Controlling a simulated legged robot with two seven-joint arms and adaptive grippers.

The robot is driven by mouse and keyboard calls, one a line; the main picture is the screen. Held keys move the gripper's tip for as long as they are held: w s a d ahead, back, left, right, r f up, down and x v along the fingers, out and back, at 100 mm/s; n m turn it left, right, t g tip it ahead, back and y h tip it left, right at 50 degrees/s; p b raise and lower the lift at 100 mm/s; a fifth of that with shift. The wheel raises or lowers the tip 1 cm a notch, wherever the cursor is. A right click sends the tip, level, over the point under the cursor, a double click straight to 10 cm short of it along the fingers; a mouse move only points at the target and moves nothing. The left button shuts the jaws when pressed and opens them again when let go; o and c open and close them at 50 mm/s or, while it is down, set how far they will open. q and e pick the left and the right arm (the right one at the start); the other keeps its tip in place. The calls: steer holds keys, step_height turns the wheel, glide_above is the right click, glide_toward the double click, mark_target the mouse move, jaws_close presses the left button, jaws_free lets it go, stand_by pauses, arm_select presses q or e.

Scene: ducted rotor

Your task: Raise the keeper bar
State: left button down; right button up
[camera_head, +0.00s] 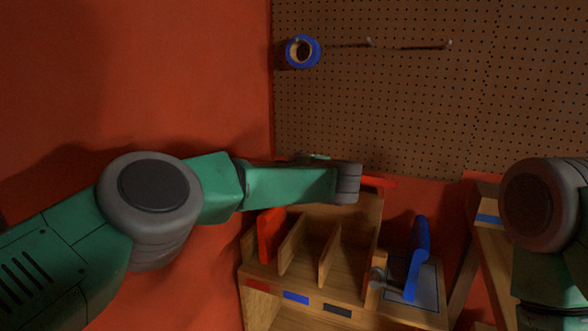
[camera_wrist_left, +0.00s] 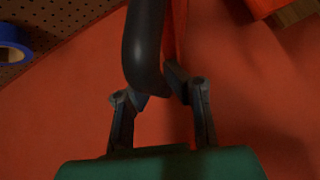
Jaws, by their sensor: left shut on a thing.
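A red bar (camera_head: 378,182), which looks like the keeper bar, sticks out to the right from behind my left wrist, near the top of the wooden rack. In the left wrist view a red strip (camera_wrist_left: 178,28) shows beside a dark rounded part (camera_wrist_left: 146,45). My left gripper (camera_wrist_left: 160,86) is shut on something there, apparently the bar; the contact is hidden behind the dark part. In the head view my wrist covers its fingers. My right arm shows at the right edge, but its gripper is out of view.
The wooden rack (camera_head: 310,291) has open compartments, with a red piece (camera_head: 270,236) in the left one. A blue upright part (camera_head: 418,258) stands on a plate at its right. Blue tape (camera_head: 302,51) hangs on the pegboard (camera_head: 400,110). Another wooden stand (camera_head: 484,250) is at right.

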arm_select(q)
steer(key=c, duration=1.5)
jaws_free()
steer(key=shift+s+d+r, duration=0.2)
steer(key=shift+d+r, duration=0.05)
steer(key=shift+d, duration=0.1)
steer(key=shift+c, duration=0.2)
steer(key=shift+s, duration=0.15)
steer(key=shift+d+f, duration=0.1)
steer(key=shift+f, duration=0.05)
steer(key=v, duration=1.2)
